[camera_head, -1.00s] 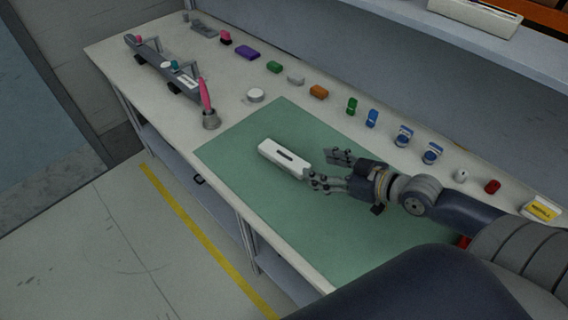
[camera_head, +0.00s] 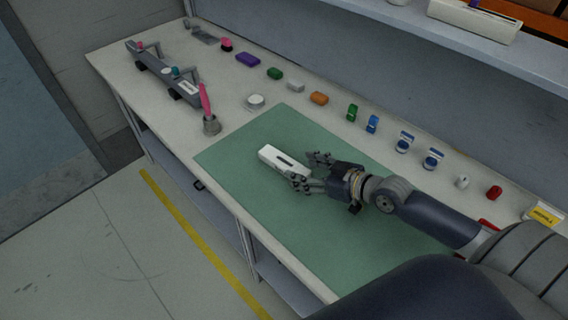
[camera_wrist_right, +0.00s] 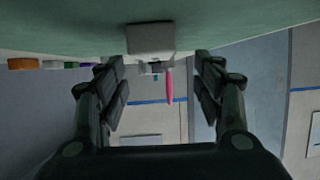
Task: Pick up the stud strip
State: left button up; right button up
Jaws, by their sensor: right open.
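A white oblong block with a dark slot in its top, which I take for the stud strip (camera_head: 277,157), lies on the green mat (camera_head: 232,150). My right gripper (camera_head: 309,170) is open at the block's right end, its fingers spread to either side. The near finger covers part of that end. In the right wrist view the white block (camera_wrist_right: 150,38) shows end-on ahead of the open right gripper (camera_wrist_right: 158,70), between its fingers in the picture. I cannot tell whether the fingers touch it. My left gripper is out of view.
A grey bar-shaped module (camera_head: 163,68) stands at the far left of the bench. Several small coloured parts line the back. The mat's left part is clear.

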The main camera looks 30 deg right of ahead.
aim_at(291, 165)
jog(key=x, duration=0.4)
jog(key=shift+d+f, duration=0.15)
jog(key=shift+d, duration=0.25)
jog(key=shift+w+a+f, duration=0.2)
jog(key=shift+w, duration=0.2)
jog(key=shift+c, duration=0.6)
jog(key=c, duration=1.1)
